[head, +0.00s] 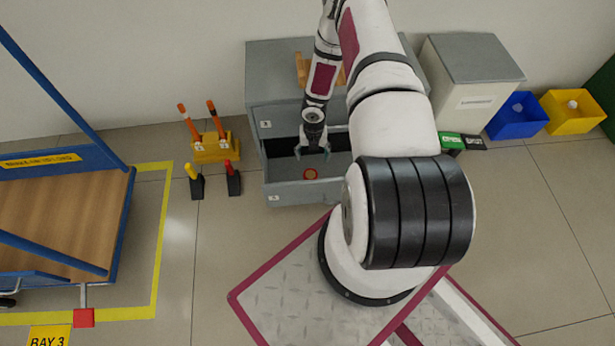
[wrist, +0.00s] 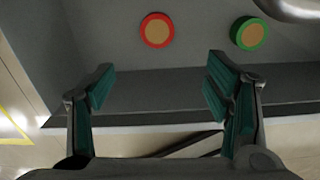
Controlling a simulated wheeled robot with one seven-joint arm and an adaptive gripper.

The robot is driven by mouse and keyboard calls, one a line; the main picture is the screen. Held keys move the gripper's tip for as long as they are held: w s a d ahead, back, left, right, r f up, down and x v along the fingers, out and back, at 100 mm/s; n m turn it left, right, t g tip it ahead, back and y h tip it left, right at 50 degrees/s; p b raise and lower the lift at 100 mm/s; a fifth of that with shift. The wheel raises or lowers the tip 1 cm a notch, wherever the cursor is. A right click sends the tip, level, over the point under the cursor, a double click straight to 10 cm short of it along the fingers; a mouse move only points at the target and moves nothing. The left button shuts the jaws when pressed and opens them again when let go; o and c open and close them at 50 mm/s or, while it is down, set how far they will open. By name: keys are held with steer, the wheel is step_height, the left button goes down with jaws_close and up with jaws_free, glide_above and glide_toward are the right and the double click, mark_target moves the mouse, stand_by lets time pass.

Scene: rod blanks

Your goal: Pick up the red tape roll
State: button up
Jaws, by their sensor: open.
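The red tape roll (head: 310,174) lies flat in an open grey drawer (head: 318,193), near its front panel in the head view. It is a red ring with a tan middle, and it also shows at the top of the wrist view (wrist: 157,30). My gripper (head: 313,153) points down over the drawer. In the wrist view its two green-padded fingers (wrist: 160,78) are spread wide with nothing between them. The red roll lies beyond the fingertips, apart from them.
A green tape roll (wrist: 249,33) lies right of the red one in the wrist view, close to a shiny rounded object (wrist: 295,8). The drawer walls surround the rolls. The grey cabinet (head: 275,60) rises behind. An orange-handled tool stand (head: 213,148) is on the floor to the left.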

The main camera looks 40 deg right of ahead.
steer(key=shift+f+b, duration=1.1)
steer(key=shift+f, duration=0.1)
steer(key=b, duration=0.3)
glide_above(311, 174)
step_height(311, 174, down, 8)
steer(key=shift+s+f, duration=0.1)
steer(key=shift+s, duration=0.05)
steer(key=shift+a+f+b, duration=0.15)
steer(key=shift+f+b, duration=1.4)
steer(key=shift+f, duration=1.15)
steer(key=c, duration=1.2)
